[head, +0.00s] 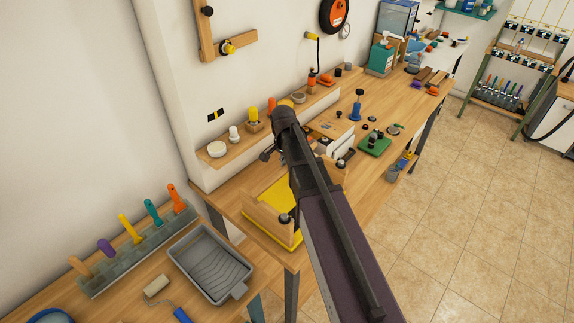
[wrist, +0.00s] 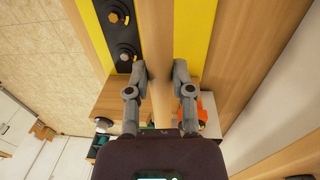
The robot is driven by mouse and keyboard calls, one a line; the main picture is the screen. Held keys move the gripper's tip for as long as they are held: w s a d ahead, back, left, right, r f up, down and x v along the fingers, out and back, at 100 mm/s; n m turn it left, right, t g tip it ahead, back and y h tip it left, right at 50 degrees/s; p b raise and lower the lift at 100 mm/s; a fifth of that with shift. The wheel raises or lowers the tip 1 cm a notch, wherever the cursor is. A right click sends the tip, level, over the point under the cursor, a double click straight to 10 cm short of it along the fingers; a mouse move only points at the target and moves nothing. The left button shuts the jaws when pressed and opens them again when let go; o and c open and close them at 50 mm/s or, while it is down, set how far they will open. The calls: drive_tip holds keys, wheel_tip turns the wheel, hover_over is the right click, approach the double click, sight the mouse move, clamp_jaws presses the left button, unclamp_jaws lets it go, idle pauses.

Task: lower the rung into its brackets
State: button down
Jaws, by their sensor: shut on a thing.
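In the wrist view, my gripper (wrist: 160,72) has its two grey fingers on either side of a light wooden bar, the rung (wrist: 157,30), and is shut on it. The rung runs up the picture between the fingers, over a yellow surface (wrist: 203,35). A black strip with brass-coloured knobs (wrist: 119,16) lies left of the rung. In the head view, a wooden fixture (head: 266,216) with a yellow base (head: 284,237) stands on the bench, partly behind my arm. I cannot make out the brackets or the rung's ends.
The wooden bench (head: 383,104) carries a green block (head: 374,145) and several small tools beyond the fixture. A wall shelf (head: 217,162) with small items runs close on the left. A grey paint tray (head: 211,262) lies on the nearer bench. Tiled floor (head: 480,190) is open at right.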

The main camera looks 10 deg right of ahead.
drive_tip(key=shift+f+b, duration=1.8)
drive_tip(key=shift+c, duration=2.1)
unclamp_jaws()
drive_tip(key=shift+r, duration=0.25)
wheel_tip(320, 180, up, 13)
drive_tip(key=p, duration=1.3)
drive_tip(key=shift+f, duration=0.2)
drive_tip(key=shift+s+r, duration=0.1)
drive_tip(key=shift+d+t+y, duration=0.1)
drive_tip(key=shift+t+y, duration=0.2)
drive_tip(key=shift+t, duration=0.1)
